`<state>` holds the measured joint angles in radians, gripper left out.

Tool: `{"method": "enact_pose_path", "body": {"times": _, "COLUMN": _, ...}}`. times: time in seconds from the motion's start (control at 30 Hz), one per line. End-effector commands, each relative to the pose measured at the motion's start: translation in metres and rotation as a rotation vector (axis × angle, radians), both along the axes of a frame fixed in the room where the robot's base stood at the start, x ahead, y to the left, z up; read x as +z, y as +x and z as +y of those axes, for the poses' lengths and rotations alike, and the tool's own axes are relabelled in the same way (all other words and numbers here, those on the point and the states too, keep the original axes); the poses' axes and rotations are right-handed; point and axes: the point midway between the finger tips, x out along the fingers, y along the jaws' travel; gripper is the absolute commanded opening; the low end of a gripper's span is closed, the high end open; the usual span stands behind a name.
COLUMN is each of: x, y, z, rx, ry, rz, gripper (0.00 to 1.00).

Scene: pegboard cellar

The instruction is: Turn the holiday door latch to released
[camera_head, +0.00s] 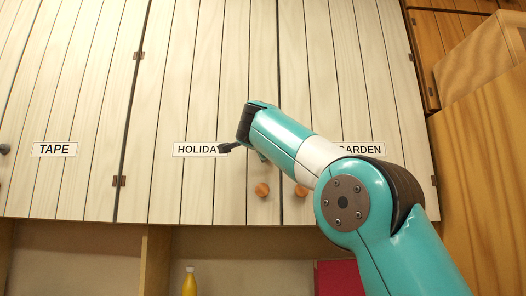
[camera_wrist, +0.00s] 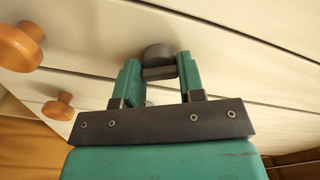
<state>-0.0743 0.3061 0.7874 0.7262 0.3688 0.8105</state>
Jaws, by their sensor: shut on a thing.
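The holiday door (camera_head: 180,80) is a pale planked cabinet door with a "HOLIDAY" label (camera_head: 192,150), its right end covered. In the wrist view the latch (camera_wrist: 158,51) is a dark rounded piece against the pale door. My gripper (camera_wrist: 158,66) has its two teal fingers on either side of the latch's lower part and is shut on it. My fingers are hidden in the head view. The latch's exact angle is hard to tell.
Round wooden knobs (camera_head: 262,190) sit low on the holiday and garden doors; one knob (camera_wrist: 58,105) is left of my gripper in the wrist view. The "TAPE" door (camera_head: 55,100) is at left. A yellow bottle (camera_head: 190,282) stands below. A wooden cabinet (camera_head: 485,160) is at right.

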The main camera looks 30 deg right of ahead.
Motion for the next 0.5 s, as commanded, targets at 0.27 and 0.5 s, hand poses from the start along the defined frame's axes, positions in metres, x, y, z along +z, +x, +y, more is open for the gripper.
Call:
{"method": "enact_pose_path", "body": {"times": 0.27, "x": -0.0011, "y": -0.0004, "z": -0.0006, "rx": -0.002, "ry": 0.193, "rz": -0.132, "gripper": 0.12}}
{"method": "enact_pose_path", "body": {"times": 0.5, "x": -0.0013, "y": 0.0000, "z": -0.0005, "rx": -0.002, "ry": 0.311, "rz": -0.208, "gripper": 0.12}}
